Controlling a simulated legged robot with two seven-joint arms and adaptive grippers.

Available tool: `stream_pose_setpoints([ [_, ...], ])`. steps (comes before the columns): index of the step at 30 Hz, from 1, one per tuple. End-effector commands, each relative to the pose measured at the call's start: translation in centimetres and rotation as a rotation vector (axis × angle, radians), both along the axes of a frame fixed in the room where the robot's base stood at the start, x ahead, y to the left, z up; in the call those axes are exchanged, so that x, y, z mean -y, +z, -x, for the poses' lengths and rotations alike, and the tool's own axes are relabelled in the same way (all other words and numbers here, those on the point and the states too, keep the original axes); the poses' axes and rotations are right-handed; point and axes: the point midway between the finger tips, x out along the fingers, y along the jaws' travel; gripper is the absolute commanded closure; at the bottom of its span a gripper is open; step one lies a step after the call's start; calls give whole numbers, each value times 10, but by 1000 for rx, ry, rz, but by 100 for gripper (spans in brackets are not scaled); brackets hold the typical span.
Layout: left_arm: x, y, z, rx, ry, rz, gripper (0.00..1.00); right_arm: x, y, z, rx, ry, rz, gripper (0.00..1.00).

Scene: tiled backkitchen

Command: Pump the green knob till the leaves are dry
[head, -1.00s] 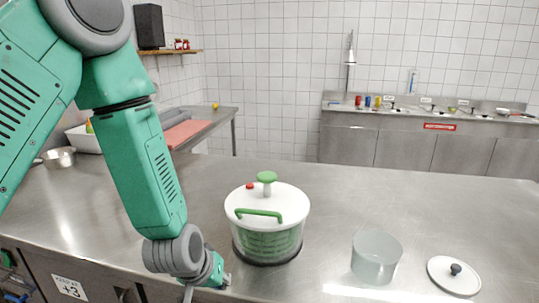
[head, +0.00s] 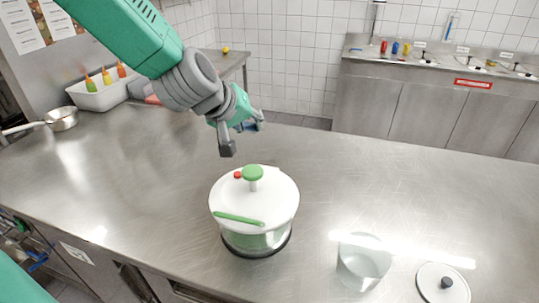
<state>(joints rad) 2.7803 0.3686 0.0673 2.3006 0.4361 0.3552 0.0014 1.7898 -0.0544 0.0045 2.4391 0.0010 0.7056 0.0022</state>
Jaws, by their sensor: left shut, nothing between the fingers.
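The salad spinner (head: 262,240) stands upright on the steel counter, with a white lid (head: 277,205) on it. The green knob (head: 253,173) stands up from the lid on a pale stem. A small red button (head: 237,175) and a green handle bar (head: 239,219) are also on the lid. My right gripper is not in view.
A clear glass bowl (head: 362,262) and a lid with a black knob (head: 443,284) are on the counter (head: 130,170) at right. A saucepan (head: 62,118) and a white bin of bottles (head: 97,95) stand at far left. The counter around the spinner is clear.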

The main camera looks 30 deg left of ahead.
Motion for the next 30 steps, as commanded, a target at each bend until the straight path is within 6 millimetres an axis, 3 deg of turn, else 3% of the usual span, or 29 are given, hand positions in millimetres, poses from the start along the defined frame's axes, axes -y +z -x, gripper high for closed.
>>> stream_pose_setpoints([
  [17,1,-10,-3,-4,1,0,100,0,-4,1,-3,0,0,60],
  [24,1,-35,-1,-3,0,1,100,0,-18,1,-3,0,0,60],
  [30,0,-69,-1,-3,0,1,100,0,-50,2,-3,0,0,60],
])
